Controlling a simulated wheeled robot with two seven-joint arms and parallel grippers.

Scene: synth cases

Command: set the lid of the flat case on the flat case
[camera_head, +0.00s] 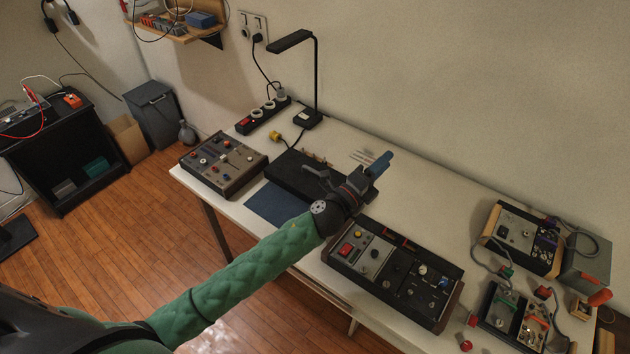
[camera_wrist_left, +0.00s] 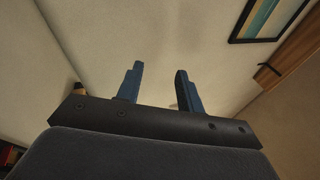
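A flat black piece (camera_head: 294,172), partly hidden by my left gripper, lies on the table left of the middle. I cannot tell whether it is the flat case or its lid. A wide, low case with knobs and panels (camera_head: 391,274) sits at the table's front, right of my forearm. A smaller low case with knobs (camera_head: 222,163) sits at the left end. My left gripper (camera_head: 379,166) is above the table between them, with blue fingers pointing toward the wall. In the left wrist view its fingers (camera_wrist_left: 159,88) are apart with nothing between them. My right gripper is not in view.
A dark blue sheet (camera_head: 274,204) lies at the table's front edge. A black lamp (camera_head: 316,80) and a power strip (camera_head: 262,116) stand at the back left. More cases with cables (camera_head: 522,238) crowd the right end. The table's back middle is bare.

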